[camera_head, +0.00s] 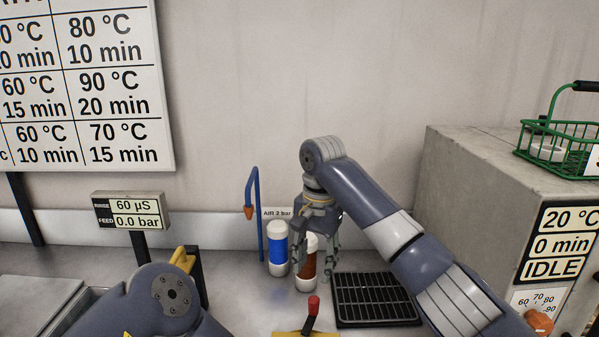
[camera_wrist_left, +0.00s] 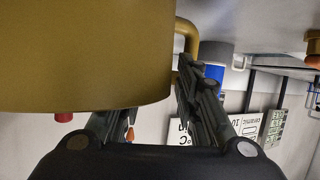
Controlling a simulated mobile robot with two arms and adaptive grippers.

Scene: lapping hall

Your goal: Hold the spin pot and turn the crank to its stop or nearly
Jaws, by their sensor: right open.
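The spin pot (camera_head: 296,334) is a gold-yellow body at the bottom edge of the head view, mostly cut off. Its crank (camera_head: 312,310) has a red knob and stands on top. In the left wrist view the pot (camera_wrist_left: 85,50) fills the upper left, with a looped gold handle (camera_wrist_left: 188,35) at its side. My left gripper (camera_wrist_left: 160,98) has one finger beside this handle; the other is partly hidden by the pot, so its grip is unclear. My right gripper (camera_head: 315,273) points down, open, at a brown bottle (camera_head: 308,270); I cannot tell whether its fingers are around it.
A blue bottle (camera_head: 278,250) stands left of the brown one. A black grate (camera_head: 375,300) lies to the right. A grey machine (camera_head: 470,200) carries a green wire basket (camera_head: 560,150). A blue air pipe (camera_head: 259,215) and a rinse display (camera_head: 130,212) stand at left.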

